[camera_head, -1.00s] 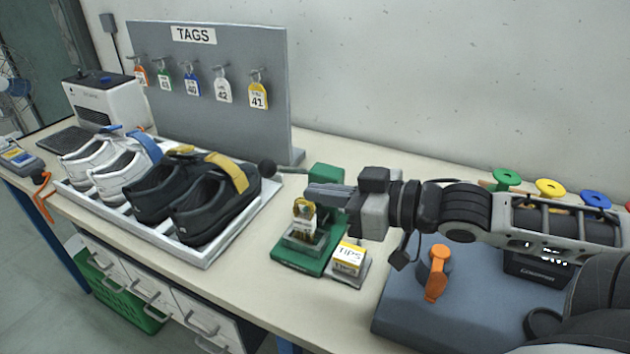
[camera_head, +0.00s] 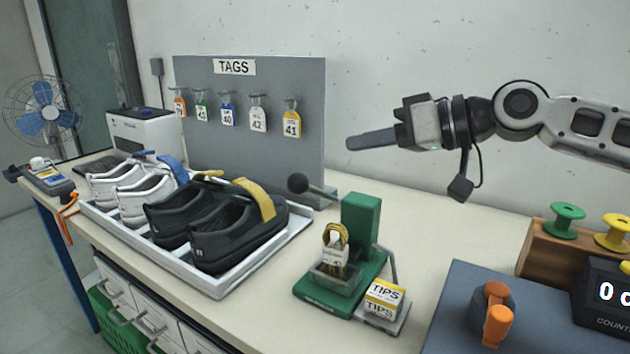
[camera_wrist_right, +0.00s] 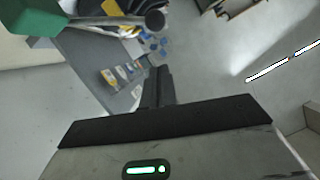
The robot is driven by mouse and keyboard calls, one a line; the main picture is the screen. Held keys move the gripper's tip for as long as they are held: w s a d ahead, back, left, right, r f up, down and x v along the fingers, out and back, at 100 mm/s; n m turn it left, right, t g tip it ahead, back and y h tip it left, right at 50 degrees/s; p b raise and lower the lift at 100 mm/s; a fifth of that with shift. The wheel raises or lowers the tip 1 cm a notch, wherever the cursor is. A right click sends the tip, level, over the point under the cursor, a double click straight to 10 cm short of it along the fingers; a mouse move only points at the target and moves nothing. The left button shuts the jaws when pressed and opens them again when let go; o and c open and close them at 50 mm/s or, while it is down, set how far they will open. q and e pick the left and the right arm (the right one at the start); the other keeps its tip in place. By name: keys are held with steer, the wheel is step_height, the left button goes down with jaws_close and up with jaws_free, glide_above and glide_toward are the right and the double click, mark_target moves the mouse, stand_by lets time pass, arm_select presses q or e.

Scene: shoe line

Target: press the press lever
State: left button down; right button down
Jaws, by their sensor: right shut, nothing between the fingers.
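The green press (camera_head: 361,222) stands on the bench, a tag bundle with a gold ring (camera_head: 336,246) in its grey holder. Its lever (camera_head: 319,190) sticks out left from the press head, ending in a black ball knob (camera_head: 298,183). The lever looks nearly level, its knob end slightly higher. My right gripper (camera_head: 350,143) is shut and empty, above the press and lever, pointing left and touching nothing. In the right wrist view, the shut fingers (camera_wrist_right: 158,72) show below the knob (camera_wrist_right: 155,20), with the green press head (camera_wrist_right: 35,14) at upper left. My left gripper is not in view.
A white tray (camera_head: 222,284) with white and black shoes lies left of the press. The tag board (camera_head: 250,150) stands behind. A TIPS box (camera_head: 384,295) sits right of the press. A blue-grey block with an orange lever (camera_head: 497,318) and a spool rack (camera_head: 560,252) are farther right.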

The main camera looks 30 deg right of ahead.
arm_select(q)
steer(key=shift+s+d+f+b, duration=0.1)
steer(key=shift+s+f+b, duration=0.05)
steer(key=shift+b, duration=0.15)
arm_select(e)
steer(key=shift+s+d+r+m, duration=0.15)
steer(key=shift+s+d+r, duration=0.15)
steer(key=shift+d+r, duration=0.25)
steer(key=shift+s+d+r+m, duration=0.15)
steer(key=shift+s+d+r, duration=0.15)
steer(key=shift+r, duration=0.35)
